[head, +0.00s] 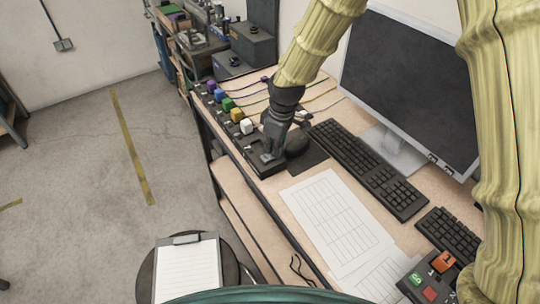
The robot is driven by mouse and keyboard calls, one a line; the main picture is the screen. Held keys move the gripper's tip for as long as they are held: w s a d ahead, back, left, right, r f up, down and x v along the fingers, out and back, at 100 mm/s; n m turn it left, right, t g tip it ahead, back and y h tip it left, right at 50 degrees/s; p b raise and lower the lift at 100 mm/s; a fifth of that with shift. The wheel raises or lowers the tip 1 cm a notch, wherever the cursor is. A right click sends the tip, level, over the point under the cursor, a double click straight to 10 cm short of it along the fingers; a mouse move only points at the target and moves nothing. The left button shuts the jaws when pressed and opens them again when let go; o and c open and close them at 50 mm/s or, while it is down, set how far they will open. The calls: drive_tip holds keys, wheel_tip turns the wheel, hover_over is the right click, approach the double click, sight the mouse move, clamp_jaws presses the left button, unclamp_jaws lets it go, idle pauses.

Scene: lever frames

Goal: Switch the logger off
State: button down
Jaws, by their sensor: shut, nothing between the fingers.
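A long black power strip (262,168) lies along the left edge of the desk. It carries a row of coloured plugs: purple (211,87), blue (219,95), green (228,104), yellow (236,114) and white (246,126), with cables running back across the desk. Small marks beside the plugs are too small to read. No logger can be told by name in this view. My gripper (269,155) is shut and empty, pointing down over the near end of the strip, beyond the white plug. Its fingers hide part of that end; I cannot tell whether they touch it.
A black mouse (296,143) on a mat sits just right of my gripper. A keyboard (370,168), monitor (410,85) and printed sheets (335,220) fill the desk. A control box (430,285) with green, red and orange parts is at lower right. A clipboard (187,270) lies on a stool.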

drive_tip(key=shift+r, duration=0.1)
drive_tip(key=shift+r+p, duration=2.65)
drive_tip(key=shift+r, duration=0.75)
